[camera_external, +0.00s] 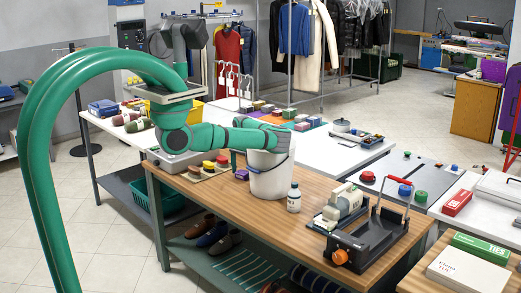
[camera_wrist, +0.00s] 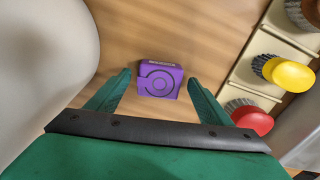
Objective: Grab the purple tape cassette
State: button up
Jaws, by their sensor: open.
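The purple tape cassette (camera_wrist: 160,80) lies on the wooden tabletop in the wrist view, just beyond my fingertips and centred between them. In the external view a small purple piece of it (camera_external: 241,174) shows on the table beside the white bucket. My gripper (camera_wrist: 160,88) is open and empty, with one green finger to each side of the cassette's near edge.
The white bucket (camera_external: 268,180) stands close on the right of the cassette; it fills the left of the wrist view (camera_wrist: 45,60). A tray (camera_wrist: 262,45) with red and yellow brushes (camera_wrist: 290,74) lies on the other side. A white bottle (camera_external: 294,197) stands in front of the bucket.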

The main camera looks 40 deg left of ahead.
jog(key=shift+w, duration=0.1)
jog(key=shift+c, duration=0.2)
jog(key=c, duration=1.1)
jog(key=shift+r, duration=0.1)
